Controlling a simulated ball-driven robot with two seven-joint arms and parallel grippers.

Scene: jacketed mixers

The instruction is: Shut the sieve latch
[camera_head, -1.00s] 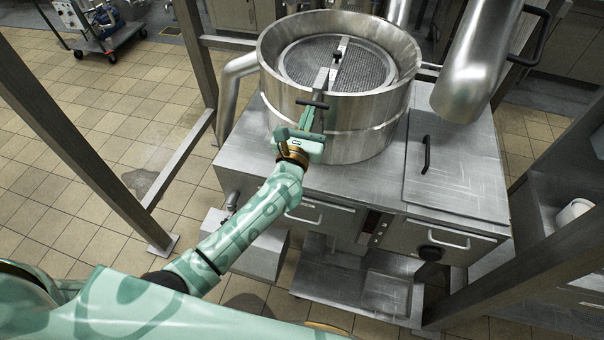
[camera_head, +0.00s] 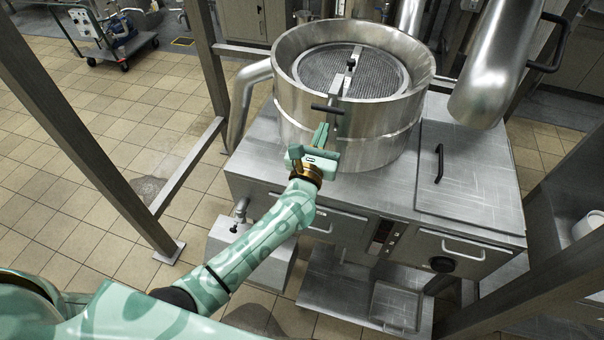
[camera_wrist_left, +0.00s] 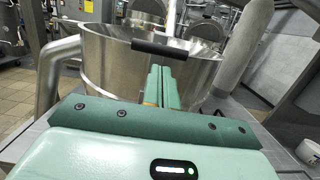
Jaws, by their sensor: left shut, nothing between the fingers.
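The sieve (camera_head: 354,80) is a round mesh screen set inside the steel drum's rim, with a narrow bar across it. At the near rim, a grey latch arm (camera_head: 334,100) ends in a black crosswise handle (camera_head: 326,109). The handle also shows in the left wrist view (camera_wrist_left: 160,50), level in front of the drum. My left gripper (camera_head: 321,130) is shut and empty, just below the handle at the drum's near side. In the left wrist view its fingertips (camera_wrist_left: 160,72) point up toward the handle; contact is unclear. My right gripper is not in view.
The drum (camera_head: 365,125) stands on a steel cabinet (camera_head: 270,165). A lid with a black handle (camera_head: 439,163) lies to the right. A thick pipe (camera_head: 495,70) hangs at upper right. Steel posts (camera_head: 95,130) flank the machine.

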